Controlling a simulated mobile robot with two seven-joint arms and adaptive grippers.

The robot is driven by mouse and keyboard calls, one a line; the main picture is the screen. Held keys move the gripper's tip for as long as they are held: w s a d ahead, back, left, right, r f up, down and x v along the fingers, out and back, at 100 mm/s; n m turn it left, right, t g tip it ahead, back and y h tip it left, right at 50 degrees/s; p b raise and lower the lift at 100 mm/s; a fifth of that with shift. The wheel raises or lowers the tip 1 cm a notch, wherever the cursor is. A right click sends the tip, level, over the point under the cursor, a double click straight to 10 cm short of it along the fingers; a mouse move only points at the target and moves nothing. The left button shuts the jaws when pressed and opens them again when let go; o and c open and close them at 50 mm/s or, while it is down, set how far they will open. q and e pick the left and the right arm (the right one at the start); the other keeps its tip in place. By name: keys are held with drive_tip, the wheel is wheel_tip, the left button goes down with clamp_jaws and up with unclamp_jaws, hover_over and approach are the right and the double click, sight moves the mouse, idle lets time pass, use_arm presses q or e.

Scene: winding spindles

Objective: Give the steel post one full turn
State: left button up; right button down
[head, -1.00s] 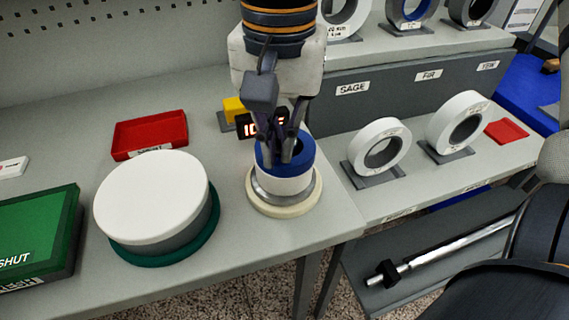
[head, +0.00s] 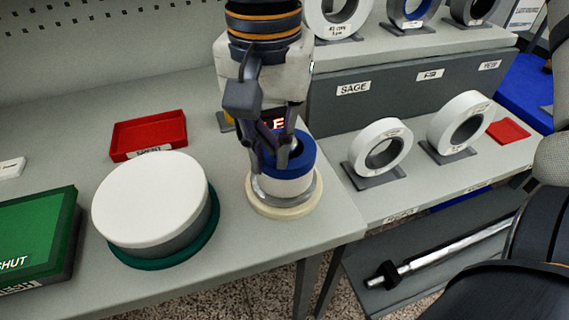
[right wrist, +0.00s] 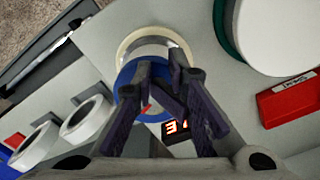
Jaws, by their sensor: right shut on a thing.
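I cannot make out a separate steel post; the ring's hollow is dark and partly covered by fingers. My right gripper (head: 269,160) comes down from above, fingers at the ring's left side. It appears shut on the ring's wall, one finger outside and one at the hollow. In the wrist view the fingertips (right wrist: 160,66) overlap the blue rim. My left gripper is not in view.
A display with red characters (head: 272,124) stands just behind the ring. A white-topped drum (head: 150,197), a red tray (head: 149,135) and a green box (head: 35,235) lie left. White rings on stands (head: 380,146) are right. A steel rod (head: 445,252) lies on a lower shelf.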

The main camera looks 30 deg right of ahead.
wheel_tip(320, 180, up, 6)
idle(0.4)
idle(0.9)
